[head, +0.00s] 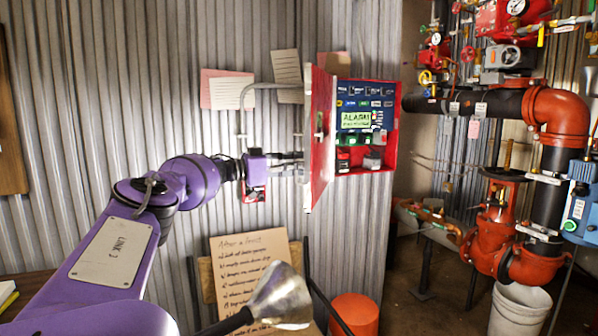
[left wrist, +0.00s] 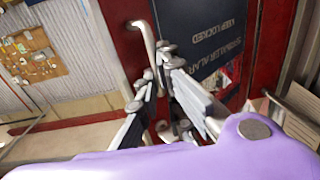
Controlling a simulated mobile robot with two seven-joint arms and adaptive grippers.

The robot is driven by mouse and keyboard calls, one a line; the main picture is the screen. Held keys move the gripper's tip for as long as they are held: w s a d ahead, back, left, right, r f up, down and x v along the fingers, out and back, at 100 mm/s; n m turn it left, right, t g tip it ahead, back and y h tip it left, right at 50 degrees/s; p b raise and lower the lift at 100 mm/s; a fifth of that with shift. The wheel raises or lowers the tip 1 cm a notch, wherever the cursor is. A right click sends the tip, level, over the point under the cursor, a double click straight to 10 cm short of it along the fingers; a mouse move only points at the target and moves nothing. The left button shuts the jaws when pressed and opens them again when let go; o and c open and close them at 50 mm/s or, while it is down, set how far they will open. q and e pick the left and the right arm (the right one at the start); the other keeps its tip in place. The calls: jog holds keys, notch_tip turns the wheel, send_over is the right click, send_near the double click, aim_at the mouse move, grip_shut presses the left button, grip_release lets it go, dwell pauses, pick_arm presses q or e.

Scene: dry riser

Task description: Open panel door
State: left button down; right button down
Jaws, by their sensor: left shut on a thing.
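The red alarm panel (head: 393,120) hangs on the corrugated wall in the head view. Its door (head: 320,135) stands swung out from the box, seen nearly edge-on. The inside shows a dark blue face (head: 365,105) with a green display. My left gripper (head: 297,165) is at the door's outer side. In the left wrist view its fingers (left wrist: 157,88) are closed around the pale bar handle (left wrist: 147,40) on the door front, beside a dark sign (left wrist: 205,35) reading "KEEP LOCKED". The fingers partly hide the handle's lower part. My right gripper is in neither view.
Red valves and pipes (head: 500,225) stand at the right, with a white bucket (head: 518,308) below. A metal lamp shade (head: 280,298), a handwritten board (head: 250,262) and an orange cylinder (head: 355,312) are low in front. Paper notes (head: 231,92) hang left of the panel.

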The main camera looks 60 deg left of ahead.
pick_arm(q)
jog(key=shift+a+r, duration=0.2)
jog(key=c, duration=2.2)
grip_release()
jog(key=shift+o, duration=1.4)
jog(key=shift+w+f, duration=0.3)
jog(key=shift+f, duration=0.1)
jog(key=shift+s, duration=0.1)
jog(key=shift+r, duration=0.1)
